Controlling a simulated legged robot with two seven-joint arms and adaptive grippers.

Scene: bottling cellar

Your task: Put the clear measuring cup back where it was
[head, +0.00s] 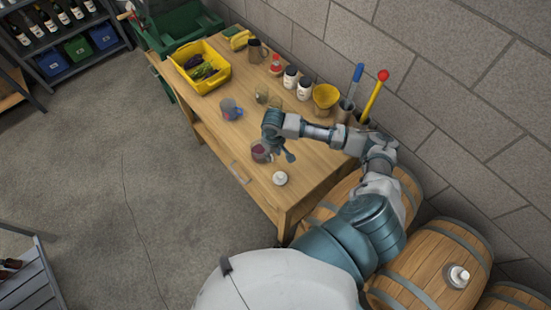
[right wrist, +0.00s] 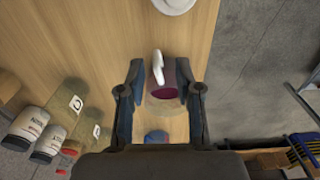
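A clear-looking cup (head: 259,154) with dark red inside stands near the table's front edge. In the right wrist view this cup (right wrist: 178,82) shows a pale handle and a dark purple-red part, with a faint see-through outline below it. My right gripper (head: 277,150) is right beside the cup, pointing down. In the right wrist view my right gripper (right wrist: 162,98) has its fingers apart, one on each side of the cup; I see no clear grip, and contact is hard to tell. A small clear glass vessel (head: 261,96) stands farther back. My left gripper is not in view.
The stone wall runs behind; barrels (head: 440,262) stand at the right.

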